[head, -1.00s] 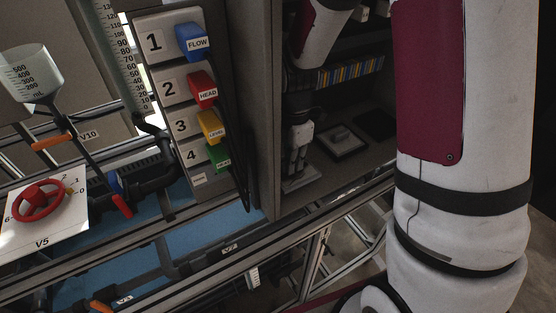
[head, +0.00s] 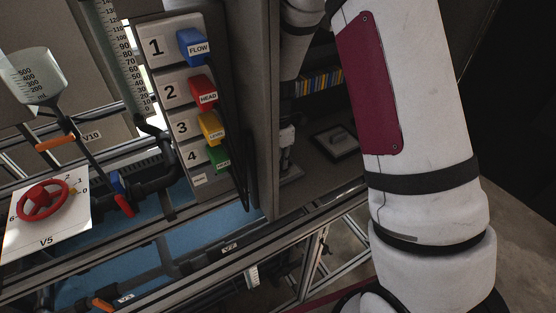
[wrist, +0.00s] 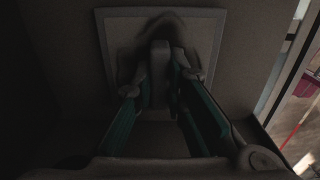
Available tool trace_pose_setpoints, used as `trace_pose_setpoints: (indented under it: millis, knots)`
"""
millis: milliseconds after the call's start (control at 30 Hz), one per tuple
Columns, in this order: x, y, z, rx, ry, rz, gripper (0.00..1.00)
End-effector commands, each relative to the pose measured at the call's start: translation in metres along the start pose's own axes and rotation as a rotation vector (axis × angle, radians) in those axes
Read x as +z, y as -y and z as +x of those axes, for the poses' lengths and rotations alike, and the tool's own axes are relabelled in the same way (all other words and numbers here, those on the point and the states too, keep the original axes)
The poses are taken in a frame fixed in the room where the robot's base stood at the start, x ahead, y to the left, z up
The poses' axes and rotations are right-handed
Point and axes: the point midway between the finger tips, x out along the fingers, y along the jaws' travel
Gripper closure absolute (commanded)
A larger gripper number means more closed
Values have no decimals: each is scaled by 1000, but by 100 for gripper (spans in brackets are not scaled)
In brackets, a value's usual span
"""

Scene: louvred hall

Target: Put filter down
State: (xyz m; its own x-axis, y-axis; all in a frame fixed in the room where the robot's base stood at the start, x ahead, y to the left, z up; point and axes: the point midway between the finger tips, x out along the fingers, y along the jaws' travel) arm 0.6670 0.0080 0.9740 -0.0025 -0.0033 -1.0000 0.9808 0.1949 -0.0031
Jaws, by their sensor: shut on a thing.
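My gripper (head: 286,152) is inside the dark shelf compartment, partly hidden by the grey panel edge. In the wrist view its fingers (wrist: 160,72) are closed around the raised handle of a pale square plate, which I take for the filter (wrist: 117,36). In the head view only part of this filter (head: 292,171) shows, low under the fingers, near the compartment floor. I cannot tell whether it touches the floor.
A row of coloured book-like strips (head: 320,82) stands at the back of the compartment. The grey panel (head: 262,110) bounds it closely on the left. Coloured plugs marked FLOW (head: 195,46) and HEAD (head: 203,93) and a red valve wheel (head: 42,200) are farther left.

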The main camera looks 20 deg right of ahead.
Motion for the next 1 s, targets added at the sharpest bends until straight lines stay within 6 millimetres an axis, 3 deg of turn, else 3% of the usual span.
trace_pose_setpoints:
  millis: [67,100,200,667,1000]
  knots:
    - [0,0,2,-1,0,0,100]
    - [0,0,3,-1,0,-1,85]
    - [0,0,3,-1,0,-1,67]
    - [0,0,-4,0,0,0,67]
    - [1,-2,-64,5,1,0,67]
